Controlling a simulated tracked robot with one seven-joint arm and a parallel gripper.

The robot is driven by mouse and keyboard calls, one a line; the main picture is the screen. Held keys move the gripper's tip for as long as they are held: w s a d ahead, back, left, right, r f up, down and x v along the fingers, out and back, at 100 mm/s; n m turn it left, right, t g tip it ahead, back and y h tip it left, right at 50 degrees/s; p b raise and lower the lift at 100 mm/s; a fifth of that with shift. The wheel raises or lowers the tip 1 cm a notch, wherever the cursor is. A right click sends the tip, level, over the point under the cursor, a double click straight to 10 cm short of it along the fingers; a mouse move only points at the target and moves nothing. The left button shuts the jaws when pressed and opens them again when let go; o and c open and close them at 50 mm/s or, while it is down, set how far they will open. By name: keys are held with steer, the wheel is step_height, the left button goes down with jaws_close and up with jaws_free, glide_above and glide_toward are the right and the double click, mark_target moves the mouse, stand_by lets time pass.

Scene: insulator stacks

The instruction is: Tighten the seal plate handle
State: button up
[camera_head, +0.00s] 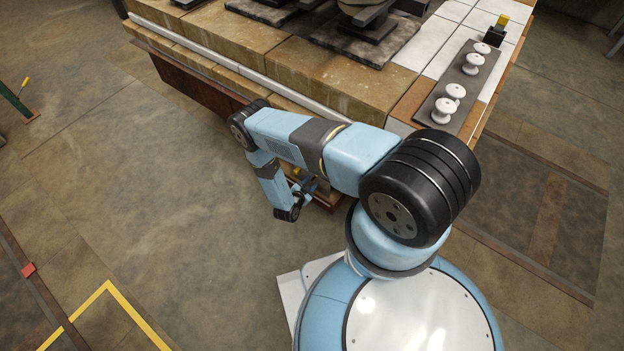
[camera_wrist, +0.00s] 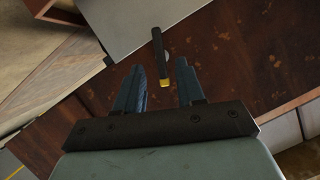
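In the wrist view, a black bar handle (camera_wrist: 158,52) with a yellow end shows in front of a rust-brown surface. It is at the lower edge of a grey plate (camera_wrist: 130,20), which looks like the seal plate. My gripper (camera_wrist: 160,65) is open, with one dark blue finger on each side of the handle's yellow end in the picture. No contact shows, and I cannot tell the depth between fingers and handle. In the head view my gripper (camera_head: 308,186) is low beside the bench's front, partly hidden by my arm; the handle cannot be made out there.
The stone-topped bench (camera_head: 320,78) stands close ahead, with a rusty panel (camera_head: 190,84) under its front edge. White insulators (camera_head: 444,110) stand on a grey strip at its right. A yellow-tipped black lever (camera_head: 497,30) stands at the far right corner.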

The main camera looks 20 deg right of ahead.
mark_target(314, 178)
steer(key=shift+x, duration=2.6)
